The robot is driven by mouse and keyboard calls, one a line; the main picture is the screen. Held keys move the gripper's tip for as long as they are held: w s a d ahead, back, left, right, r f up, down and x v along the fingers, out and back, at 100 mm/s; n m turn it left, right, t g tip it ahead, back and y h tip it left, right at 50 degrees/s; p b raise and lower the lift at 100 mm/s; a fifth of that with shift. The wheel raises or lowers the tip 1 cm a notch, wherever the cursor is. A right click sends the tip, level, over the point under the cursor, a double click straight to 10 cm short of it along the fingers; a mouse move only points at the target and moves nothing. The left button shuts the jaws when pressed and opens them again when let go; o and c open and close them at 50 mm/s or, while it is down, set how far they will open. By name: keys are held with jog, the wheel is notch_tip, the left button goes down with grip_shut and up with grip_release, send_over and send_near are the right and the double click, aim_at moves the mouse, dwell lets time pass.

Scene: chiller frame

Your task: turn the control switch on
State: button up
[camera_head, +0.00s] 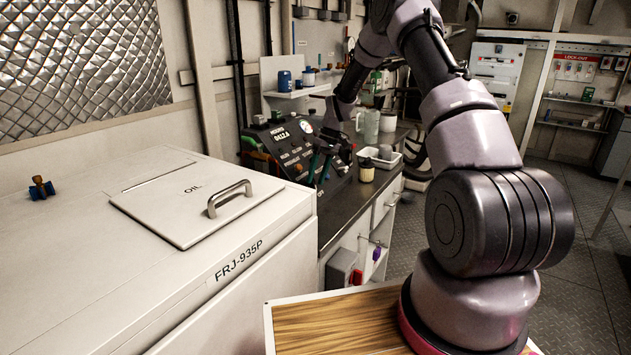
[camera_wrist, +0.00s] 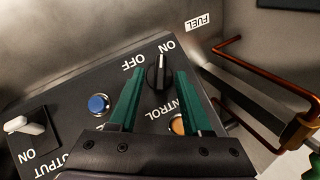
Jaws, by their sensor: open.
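The control switch (camera_wrist: 158,73) is a black rotary knob on a dark panel (camera_wrist: 80,85); its ON, OFF and partly hidden CONTROL lettering appears inverted in the wrist view. A pale mark on the knob faces the top of that view, near ON and OFF; its exact setting is hard to tell. My gripper (camera_wrist: 160,76) is open, one green finger on each side of the knob. Gaps show between fingers and knob. In the head view, my gripper (camera_head: 320,166) is in front of the sloped panel (camera_head: 290,142), and the knob cannot be made out.
A blue button (camera_wrist: 98,104), an orange button (camera_wrist: 178,125) and a white OUTPUT switch (camera_wrist: 22,124) are close by. Copper-coloured pipes (camera_wrist: 240,60) run right of the panel. A white OIL cabinet (camera_head: 150,240) stands left; a jar (camera_head: 367,170) stands right.

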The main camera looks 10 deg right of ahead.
jog(key=v, duration=0.9)
jog(key=shift+d+r, duration=0.1)
jog(key=shift+r, duration=0.05)
jog(key=s+r+m+t+h, duration=0.1)
jog(key=s+r+m+t, duration=0.1)
jog(key=s+r, duration=0.7)
jog(key=s+r+m+t, duration=0.15)
jog(key=s+r, duration=0.35)
jog(key=r, duration=0.7)
jog(key=s+d+r+m+t, duration=0.1)
jog(key=s+r+m+t, duration=0.1)
jog(key=s, duration=0.9)
jog(key=s+d+r+m+t, duration=0.1)
jog(key=s+r+m+t, duration=0.2)
jog(key=s, duration=0.9)
jog(key=shift+s+r+h, duration=0.2)
jog(key=shift+r+h, duration=0.05)
jog(key=shift+h, duration=0.15)
